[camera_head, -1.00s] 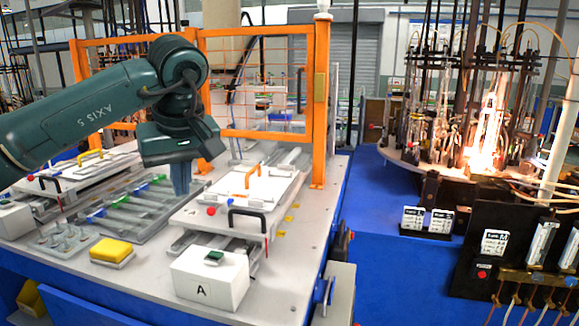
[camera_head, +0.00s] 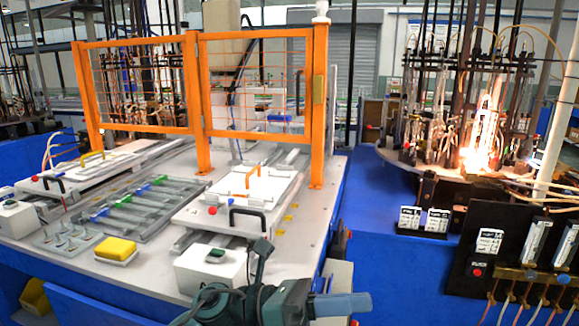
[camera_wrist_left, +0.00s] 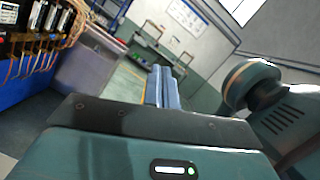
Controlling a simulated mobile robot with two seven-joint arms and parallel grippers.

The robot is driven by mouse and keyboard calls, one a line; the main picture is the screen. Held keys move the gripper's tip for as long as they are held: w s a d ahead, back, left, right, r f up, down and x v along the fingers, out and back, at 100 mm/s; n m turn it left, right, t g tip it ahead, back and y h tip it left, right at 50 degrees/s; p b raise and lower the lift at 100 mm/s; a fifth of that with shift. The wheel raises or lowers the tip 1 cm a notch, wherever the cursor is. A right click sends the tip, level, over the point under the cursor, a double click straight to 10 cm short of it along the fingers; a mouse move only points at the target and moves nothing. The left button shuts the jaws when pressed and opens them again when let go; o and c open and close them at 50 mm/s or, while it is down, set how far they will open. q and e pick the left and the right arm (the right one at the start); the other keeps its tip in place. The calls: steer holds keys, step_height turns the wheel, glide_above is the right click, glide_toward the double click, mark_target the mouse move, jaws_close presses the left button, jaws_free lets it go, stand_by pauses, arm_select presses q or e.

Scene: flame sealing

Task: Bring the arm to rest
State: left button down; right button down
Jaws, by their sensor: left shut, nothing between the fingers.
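My left gripper (camera_head: 343,305) is at the bottom middle of the head view, in front of the table's front edge, with its blue-grey fingers pointing right. The fingers lie together with nothing between them. They also show in the left wrist view (camera_wrist_left: 162,88), shut, facing open floor and a far wall. The gripper is clear of the table and touches nothing that I can see. The lower part of my left arm is cut off by the picture's bottom edge. My right gripper is in neither view.
The grey-white table (camera_head: 300,235) holds a tray of coloured pieces (camera_head: 140,208), a yellow block (camera_head: 115,249) and a white box (camera_head: 209,266). Orange fence posts (camera_head: 319,105) stand behind. A flame machine (camera_head: 480,150) burns at the right, beyond a black panel (camera_head: 490,262).

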arm_select(q)
steer(key=w+a+f+n+t+y, duration=0.3)
steer(key=a+f+n+t, duration=0.55)
steer(key=n, duration=0.85)
steer(key=w+a+f+n+t+y, duration=0.1)
steer(key=a+f+n+t+y, duration=0.4)
steer(key=n+t, duration=0.9)
steer(key=s+a+f+n+g+y, duration=0.4)
steer(key=s+f+n, duration=0.3)
steer(key=f+n, duration=0.1)
steer(key=s+a+f+n+g+y, duration=0.4)
steer(key=s+f+n, duration=0.3)
steer(key=f, duration=0.4)
steer(key=shift+a+n+g+y+p, duration=0.4)
steer(key=shift+n+g, duration=0.15)
steer(key=shift+n, duration=0.25)
steer(key=shift+f, duration=0.1)
